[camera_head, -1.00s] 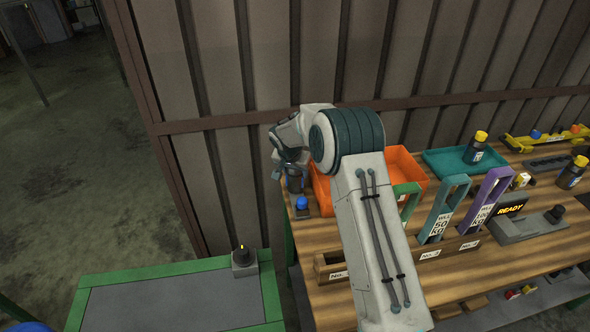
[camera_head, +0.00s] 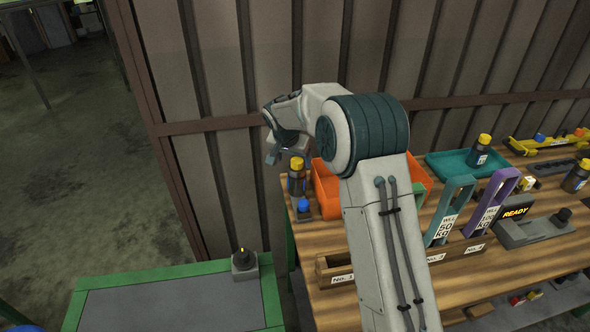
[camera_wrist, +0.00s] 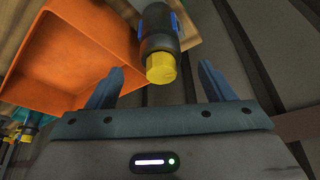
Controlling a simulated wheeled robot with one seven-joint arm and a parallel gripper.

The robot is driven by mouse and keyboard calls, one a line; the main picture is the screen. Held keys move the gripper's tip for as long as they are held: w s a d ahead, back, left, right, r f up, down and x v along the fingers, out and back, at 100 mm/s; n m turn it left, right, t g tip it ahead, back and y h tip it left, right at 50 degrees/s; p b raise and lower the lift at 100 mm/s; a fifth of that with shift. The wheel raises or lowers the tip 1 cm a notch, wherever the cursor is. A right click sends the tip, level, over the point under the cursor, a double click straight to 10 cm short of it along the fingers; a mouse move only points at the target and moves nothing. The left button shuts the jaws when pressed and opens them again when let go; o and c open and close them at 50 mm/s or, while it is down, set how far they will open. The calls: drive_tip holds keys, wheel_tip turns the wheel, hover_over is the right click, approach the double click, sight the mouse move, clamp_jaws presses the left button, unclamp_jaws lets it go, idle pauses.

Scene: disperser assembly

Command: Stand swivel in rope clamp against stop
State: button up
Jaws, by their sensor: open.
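The swivel, a dark cylinder with a yellow top (camera_head: 297,166), stands upright at the table's left end, by the orange bin. Beside its foot is a grey fixture with a blue knob (camera_head: 304,207), which looks like the rope clamp. My gripper (camera_head: 272,158) is open, above and left of the swivel. In the wrist view the yellow top (camera_wrist: 161,68) shows between the spread fingers of my gripper (camera_wrist: 162,78), apart from both. Blue parts flank the dark body there. The swivel's foot and the stop are hidden, so I cannot tell whether they touch.
The orange bin (camera_wrist: 70,50) is close beside the swivel. A teal tray (camera_head: 450,163) holds a similar yellow-topped piece. Teal (camera_head: 448,212) and purple (camera_head: 490,205) handled pieces stand in a wooden rack. A READY display (camera_head: 514,212) is at right. The corrugated wall is behind.

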drive_tip(key=shift+v, duration=1.65)
drive_tip(key=s+d+r+n, duration=0.1)
drive_tip(key=s+d+r, duration=0.45)
drive_tip(key=s, duration=0.35)
drive_tip(key=s+d+r+n, duration=0.1)
drive_tip(key=s+d+r, duration=0.4)
drive_tip(key=s, duration=0.4)
drive_tip(key=s+d+f+n, duration=0.1)
drive_tip(key=s+d, duration=0.2)
drive_tip(key=s, duration=0.7)
drive_tip(key=s+d+f+n+g+y, duration=0.1)
drive_tip(key=s+d+f, duration=0.1)
drive_tip(key=s, duration=0.9)
drive_tip(key=shift+d+f+y, duration=0.25)
drive_tip(key=shift+d+y, duration=0.05)
drive_tip(key=shift+d, duration=0.1)
